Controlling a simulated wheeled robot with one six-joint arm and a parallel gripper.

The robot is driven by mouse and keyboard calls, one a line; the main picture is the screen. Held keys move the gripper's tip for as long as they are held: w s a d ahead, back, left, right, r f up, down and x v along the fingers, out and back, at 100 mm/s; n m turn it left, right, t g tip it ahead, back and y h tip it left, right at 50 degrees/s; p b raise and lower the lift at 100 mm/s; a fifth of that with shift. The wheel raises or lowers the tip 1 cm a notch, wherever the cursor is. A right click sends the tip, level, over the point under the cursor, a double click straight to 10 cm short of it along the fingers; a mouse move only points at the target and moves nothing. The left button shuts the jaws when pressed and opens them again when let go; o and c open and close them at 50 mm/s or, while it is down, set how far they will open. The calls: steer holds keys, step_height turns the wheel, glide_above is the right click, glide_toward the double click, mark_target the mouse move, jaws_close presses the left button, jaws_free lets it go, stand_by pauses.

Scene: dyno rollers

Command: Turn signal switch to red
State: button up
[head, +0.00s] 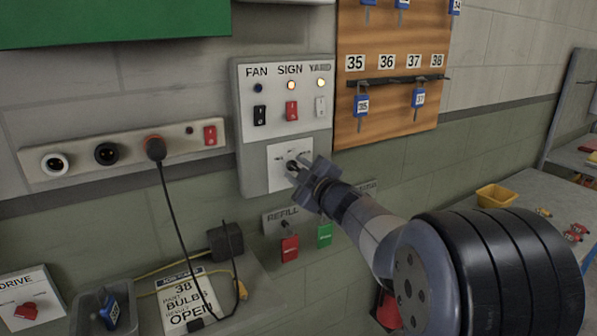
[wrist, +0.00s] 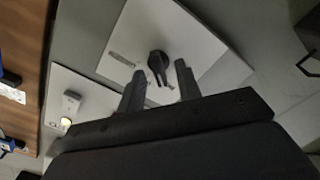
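A white plate (head: 277,179) with a dark rotary knob (head: 291,165) is on the wall below the FAN/SIGN/YARD panel. Its small lettering is unreadable, so I cannot confirm that it is the signal switch. The wrist view shows the same plate (wrist: 198,48) and black knob (wrist: 158,62). My gripper (wrist: 160,72) is open in front of the plate, with one finger on each side of the knob. Gaps show between the knob and both fingers. In the head view my gripper (head: 301,168) partly covers the plate's right side.
The panel above has a black FAN rocker (head: 260,116), a red SIGN rocker (head: 292,110) and a white YARD rocker (head: 320,106). A key board (head: 390,130) is at the upper right.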

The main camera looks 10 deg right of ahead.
steer(key=v, duration=1)
steer(key=shift+s, duration=0.4)
steer(key=shift+w+d, duration=0.1)
steer(key=x, duration=1)
steer(key=shift+w, duration=0.35)
